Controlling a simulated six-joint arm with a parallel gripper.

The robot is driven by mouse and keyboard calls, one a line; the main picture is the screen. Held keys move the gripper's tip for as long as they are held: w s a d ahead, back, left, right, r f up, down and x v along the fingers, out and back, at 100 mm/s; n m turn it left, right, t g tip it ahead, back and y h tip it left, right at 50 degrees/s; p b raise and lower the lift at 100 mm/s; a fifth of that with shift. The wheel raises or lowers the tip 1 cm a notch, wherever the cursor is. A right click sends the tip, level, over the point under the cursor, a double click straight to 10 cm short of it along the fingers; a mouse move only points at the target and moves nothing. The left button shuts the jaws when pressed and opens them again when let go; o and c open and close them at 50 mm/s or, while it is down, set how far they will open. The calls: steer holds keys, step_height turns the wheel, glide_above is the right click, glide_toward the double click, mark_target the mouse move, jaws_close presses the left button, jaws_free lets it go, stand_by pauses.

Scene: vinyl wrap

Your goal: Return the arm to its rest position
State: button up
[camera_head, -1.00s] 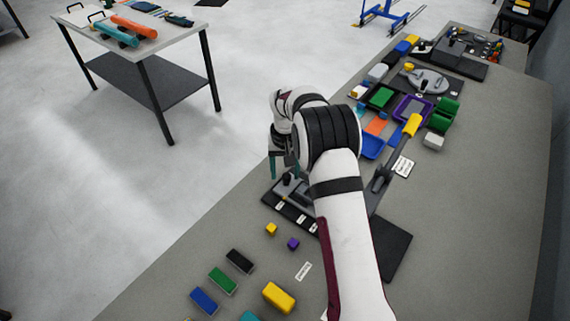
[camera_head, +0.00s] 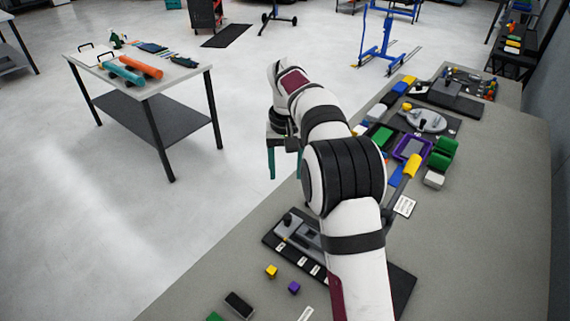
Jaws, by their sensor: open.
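My arm reaches up the middle of the view from the bottom edge, over the grey bench (camera_head: 490,240). My gripper (camera_head: 285,178) hangs at the arm's far end with its teal fingers pointing down. The fingers are apart and nothing shows between them. The gripper appears over the bench's left edge, with white floor behind it. My arm hides part of the bench and of the dark fixture (camera_head: 285,248) beneath it.
A yellow cube (camera_head: 271,271), a purple cube (camera_head: 294,287) and a black block (camera_head: 239,304) lie in front of the fixture. A yellow-handled lever (camera_head: 412,166) rises right of my arm. Trays and blocks crowd the bench's far part. A side table (camera_head: 165,83) stands at left.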

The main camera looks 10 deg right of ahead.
steer(key=s+r+m, duration=0.1)
steer(key=s+r, duration=0.2)
steer(key=s, duration=0.5)
steer(key=s+r+m, duration=0.1)
steer(key=s+r, duration=0.3)
steer(key=s, duration=0.4)
steer(key=s+f+m+y, duration=0.1)
steer(key=s+f, duration=0.2)
steer(key=s, duration=0.8)
steer(key=s+f+m, duration=0.1)
steer(key=s+f, duration=0.2)
steer(key=s, duration=0.7)
steer(key=shift+s+a+y, duration=0.35)
steer(key=shift+a+y, duration=0.05)
steer(key=shift+f, duration=0.1)
